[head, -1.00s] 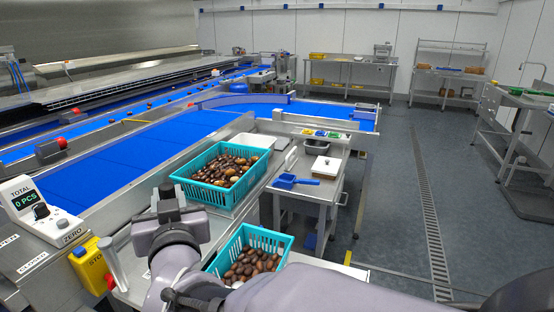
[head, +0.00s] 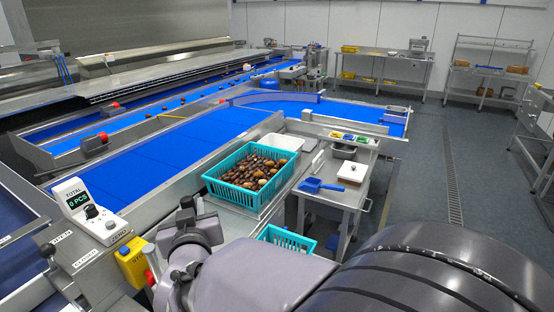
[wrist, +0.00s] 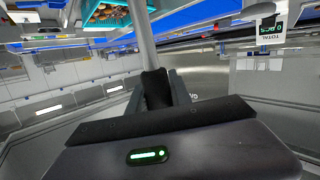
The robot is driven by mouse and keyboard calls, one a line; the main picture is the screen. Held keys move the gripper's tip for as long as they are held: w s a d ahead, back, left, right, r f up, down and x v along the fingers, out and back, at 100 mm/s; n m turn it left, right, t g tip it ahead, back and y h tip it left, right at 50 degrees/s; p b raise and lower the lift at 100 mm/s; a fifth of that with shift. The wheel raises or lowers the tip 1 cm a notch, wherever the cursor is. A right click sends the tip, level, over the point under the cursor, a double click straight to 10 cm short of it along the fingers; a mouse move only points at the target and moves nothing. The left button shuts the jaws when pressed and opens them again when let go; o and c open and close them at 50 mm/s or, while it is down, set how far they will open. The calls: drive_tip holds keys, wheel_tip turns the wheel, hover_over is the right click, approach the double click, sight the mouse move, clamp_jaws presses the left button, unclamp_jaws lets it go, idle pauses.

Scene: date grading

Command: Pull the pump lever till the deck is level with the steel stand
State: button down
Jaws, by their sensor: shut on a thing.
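In the wrist view my gripper (wrist: 157,92) is shut on the dark end of a pale grey lever (wrist: 142,38). The lever's rod runs from between the fingers to the top of the picture. In the head view the gripper and its hold are hidden behind my arm. A teal crate of dates (head: 225,190) stands on a steel surface beside the blue belt. A second teal crate (head: 285,236) sits lower and nearer, mostly covered by my arm. I cannot make out the deck or its height against the steel stand.
A counter display reading 0 PCS (head: 78,200) and a yellow stop box (head: 131,262) are at the left. A steel table with a blue scoop (head: 320,186) stands right of the upper crate. Open grey floor (head: 430,180) lies further right.

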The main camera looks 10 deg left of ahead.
drive_tip(key=shift+w+a+f+n+g+h+p, duration=0.2)
drive_tip(key=shift+a+p, duration=0.35)
drive_tip(key=shift+p, duration=0.5)
drive_tip(key=shift+w+a+f+n+g+h+p, duration=0.15)
drive_tip(key=shift+a+p, duration=0.4)
drive_tip(key=shift+p, duration=0.55)
drive_tip(key=shift+w+a+f+n+g+h+p, duration=0.2)
drive_tip(key=shift+a+p, duration=0.35)
drive_tip(key=shift+p, duration=0.5)
drive_tip(key=shift+s+r, duration=0.15)
drive_tip(key=shift+r+p, duration=0.1)
drive_tip(key=shift+p, duration=0.25)
drive_tip(key=a+f+p, duration=0.1)
drive_tip(key=p, duration=0.3)
drive_tip(key=w+a+f+n+g+h+p, duration=0.1)
drive_tip(key=a+p, duration=0.1)
drive_tip(key=p, duration=0.2)
drive_tip(key=shift+f, duration=0.1)
